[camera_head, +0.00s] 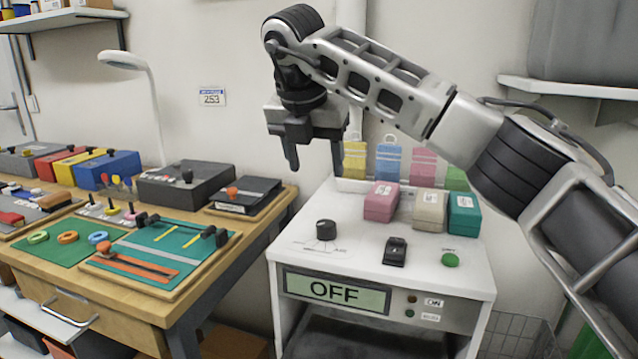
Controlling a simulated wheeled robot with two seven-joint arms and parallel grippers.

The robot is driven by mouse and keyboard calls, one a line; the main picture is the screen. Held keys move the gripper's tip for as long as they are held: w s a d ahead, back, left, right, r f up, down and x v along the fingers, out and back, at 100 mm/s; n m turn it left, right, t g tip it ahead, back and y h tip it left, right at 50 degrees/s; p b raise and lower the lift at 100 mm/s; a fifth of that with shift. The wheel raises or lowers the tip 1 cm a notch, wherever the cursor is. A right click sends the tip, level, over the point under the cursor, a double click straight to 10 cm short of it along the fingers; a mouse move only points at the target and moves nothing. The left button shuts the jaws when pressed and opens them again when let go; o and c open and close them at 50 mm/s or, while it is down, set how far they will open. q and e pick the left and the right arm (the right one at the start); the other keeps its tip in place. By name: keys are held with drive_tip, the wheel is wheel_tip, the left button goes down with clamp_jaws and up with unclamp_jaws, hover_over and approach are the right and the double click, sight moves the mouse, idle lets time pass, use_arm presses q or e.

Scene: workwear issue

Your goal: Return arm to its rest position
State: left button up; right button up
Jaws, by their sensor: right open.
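My right arm (390,85) comes in from the right side, raised high and bent at the elbow. My right gripper (314,162) points down with its two fingers apart, open and empty. It hangs in the air above the back left part of the white machine (345,255), apart from everything near it. My left gripper is not in view.
The white machine carries a black knob (326,229), a black switch (395,250), a green button (450,260), a display (335,291) reading OFF, and pink (381,203), beige (428,210) and teal (464,214) boxes. A wooden workbench (130,300) with tools stands left. A shelf (570,88) juts out right.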

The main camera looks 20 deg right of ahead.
drive_tip(key=shift+s+a+r, duration=0.15)
drive_tip(key=shift+s+r, duration=0.1)
drive_tip(key=shift+r, duration=0.4)
